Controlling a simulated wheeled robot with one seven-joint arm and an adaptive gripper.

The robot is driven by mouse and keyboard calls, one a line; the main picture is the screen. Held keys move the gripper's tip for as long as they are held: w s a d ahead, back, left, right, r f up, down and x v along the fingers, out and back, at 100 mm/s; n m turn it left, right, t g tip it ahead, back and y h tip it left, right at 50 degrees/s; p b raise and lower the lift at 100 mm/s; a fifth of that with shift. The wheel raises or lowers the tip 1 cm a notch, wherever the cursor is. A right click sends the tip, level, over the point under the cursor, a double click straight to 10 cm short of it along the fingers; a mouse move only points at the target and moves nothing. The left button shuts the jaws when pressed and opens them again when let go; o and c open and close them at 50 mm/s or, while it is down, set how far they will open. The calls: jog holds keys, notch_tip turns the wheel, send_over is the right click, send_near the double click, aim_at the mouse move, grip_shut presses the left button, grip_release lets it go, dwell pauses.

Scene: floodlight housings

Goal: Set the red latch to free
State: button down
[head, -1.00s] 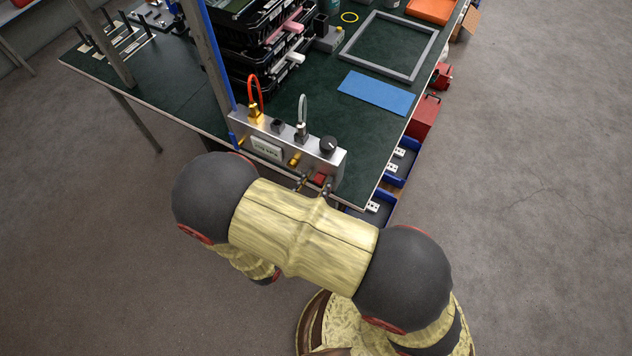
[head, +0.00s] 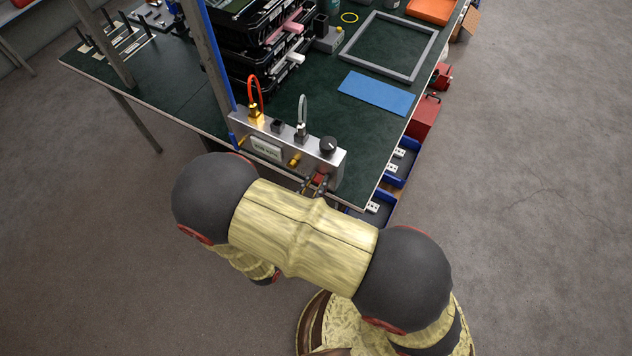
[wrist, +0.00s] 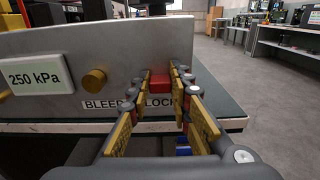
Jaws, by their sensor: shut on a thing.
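The red latch (wrist: 160,84) is a small red block at the lower right of the metal panel box's front face (wrist: 120,50), in the middle of the wrist view. My gripper (wrist: 164,76) is shut on it, with one finger on each side. A label below the latch starts with "BLEE" and ends with "LOCK"; a finger hides its middle. In the head view the latch (head: 320,180) is mostly covered by my fingers (head: 314,186) at the box's lower right. Which setting the latch is in cannot be told.
Left of the latch are a brass knob (wrist: 94,79) and a display reading 250 kPa (wrist: 36,77). A black dial (head: 328,146) and hose fittings (head: 302,132) stand on top of the box. Blue bins (head: 400,165) sit right of it by the green table's edge.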

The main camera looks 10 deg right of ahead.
notch_tip(320, 180, up, 4)
jog(key=p, duration=0.3)
jog(key=shift+p, duration=0.3)
jog(key=c, duration=1.6)
grip_release()
send_near(322, 167)
jog(key=v, duration=0.5)
jog(key=shift+s+a, duration=0.15)
jog(key=shift+a, duration=0.05)
